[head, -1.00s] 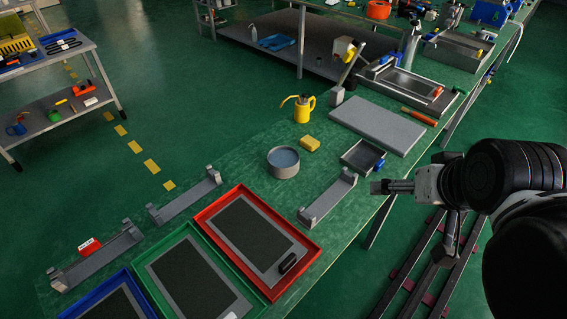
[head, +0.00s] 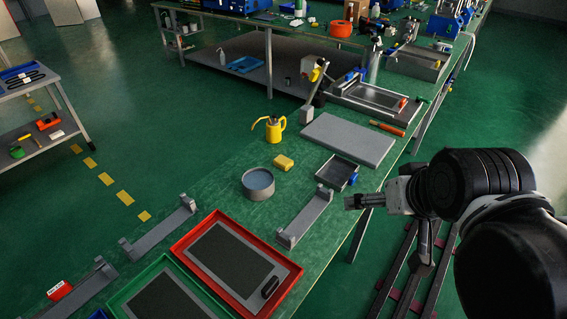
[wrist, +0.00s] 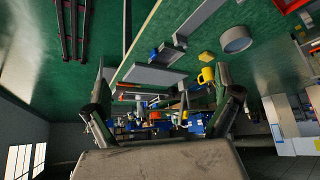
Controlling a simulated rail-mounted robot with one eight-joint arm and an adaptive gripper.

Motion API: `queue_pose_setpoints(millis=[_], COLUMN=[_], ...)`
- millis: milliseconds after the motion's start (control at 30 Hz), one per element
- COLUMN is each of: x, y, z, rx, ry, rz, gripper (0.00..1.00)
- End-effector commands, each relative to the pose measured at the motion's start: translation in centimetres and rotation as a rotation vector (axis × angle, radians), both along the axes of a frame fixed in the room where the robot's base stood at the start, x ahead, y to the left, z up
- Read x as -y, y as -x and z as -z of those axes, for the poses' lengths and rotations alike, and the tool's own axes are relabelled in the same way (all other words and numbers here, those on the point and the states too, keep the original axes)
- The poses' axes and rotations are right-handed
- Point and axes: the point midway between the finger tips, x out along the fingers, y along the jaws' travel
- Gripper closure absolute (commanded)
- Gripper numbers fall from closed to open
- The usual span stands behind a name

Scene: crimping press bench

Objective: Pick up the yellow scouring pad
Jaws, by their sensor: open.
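The yellow scouring pad (head: 284,162) lies flat on the green bench between the round grey bowl and the grey slab. It also shows in the wrist view (wrist: 206,57), small and beyond the fingers. My gripper (head: 350,202) is off the bench's right edge, to the right of and below the pad in the head view, well apart from it. In the wrist view my gripper's two fingers (wrist: 165,105) are spread with nothing between them.
Near the pad are a grey bowl (head: 258,183), a yellow can (head: 274,129), a grey slab (head: 347,139), a small metal tray (head: 337,172) with a blue part and a grey bracket (head: 306,218). A red tray (head: 187,242) lies at front. Bare green bench surrounds the pad.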

Motion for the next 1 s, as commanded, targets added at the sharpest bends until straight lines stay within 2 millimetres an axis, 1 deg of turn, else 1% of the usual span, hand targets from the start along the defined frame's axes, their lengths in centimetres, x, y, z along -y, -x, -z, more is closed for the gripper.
queue_pose_setpoints(millis=[33,300,333,567,667,767,867,1000], x=[0.0,0.0,0.0,0.0,-0.2,-0.6,-1.3,-2.6], y=[0.0,0.0,0.0,0.0,-0.5,-1.7,-3.6,-6.7], z=[0.0,0.0,0.0,0.0,-0.2,-0.8,-1.5,-2.2], rx=[0.000,0.000,0.000,0.000,-0.005,-0.016,-0.036,-0.066], ry=[0.000,0.000,0.000,0.001,0.003,0.008,0.019,0.033], rz=[0.000,0.000,0.000,-0.001,-0.013,-0.042,-0.092,-0.172], gripper=[0.04,0.40,0.42,0.42,0.42,0.42,0.42,0.42])
